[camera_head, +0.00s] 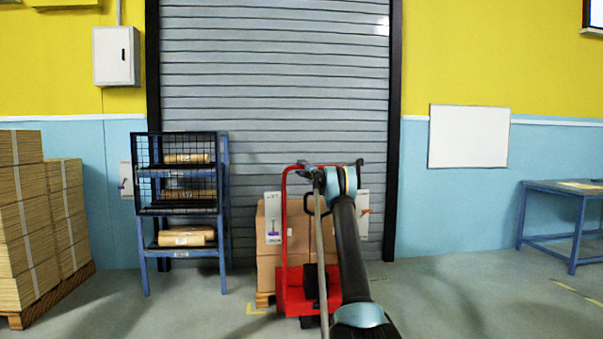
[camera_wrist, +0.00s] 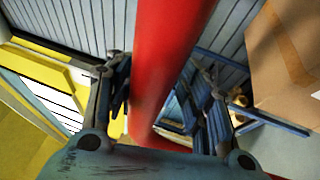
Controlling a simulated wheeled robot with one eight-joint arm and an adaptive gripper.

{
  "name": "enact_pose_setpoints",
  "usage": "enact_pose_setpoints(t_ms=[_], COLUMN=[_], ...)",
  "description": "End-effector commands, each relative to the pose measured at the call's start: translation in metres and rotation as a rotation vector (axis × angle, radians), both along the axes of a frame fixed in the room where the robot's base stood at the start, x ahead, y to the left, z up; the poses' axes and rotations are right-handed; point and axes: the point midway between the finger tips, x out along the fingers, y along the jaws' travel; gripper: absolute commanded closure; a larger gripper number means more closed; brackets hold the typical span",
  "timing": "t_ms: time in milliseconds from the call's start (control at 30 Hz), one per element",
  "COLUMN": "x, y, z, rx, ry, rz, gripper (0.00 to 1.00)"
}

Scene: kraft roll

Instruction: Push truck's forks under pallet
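The red truck (camera_head: 293,290) stands in the middle of the head view, its upright handle frame (camera_head: 284,215) rising from a low red body. Its forks cannot be made out. Behind it, cartons (camera_head: 268,268) are stacked on a wooden pallet (camera_head: 263,299), mostly hidden by the truck and my arm. My gripper (camera_head: 318,175) is at the top of the handle. In the wrist view, a red bar of the handle (camera_wrist: 172,45) runs between the fingers of my gripper (camera_wrist: 163,95). The fingers stand apart, with a gap visible on the right side of the bar.
A blue rack (camera_head: 226,240) with paper rolls stands left of the pallet. Stacked cardboard (camera_head: 65,215) is at the far left and a blue table (camera_head: 548,190) at the right. A grey shutter (camera_head: 270,90) closes the back. Floor at the right is clear.

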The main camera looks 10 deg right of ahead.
Motion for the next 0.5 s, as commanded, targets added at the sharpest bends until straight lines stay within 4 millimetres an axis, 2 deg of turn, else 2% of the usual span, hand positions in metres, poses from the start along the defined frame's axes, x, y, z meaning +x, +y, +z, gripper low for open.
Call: enact_pose_setpoints(t_ms=[267, 500], x=[-0.003, -0.021], y=[-0.001, -0.009], z=[0.004, 0.000], rx=[0.002, 0.003], ry=[-0.002, -0.002], rz=[0.000, 0.001], gripper=[0.57, 0.57])
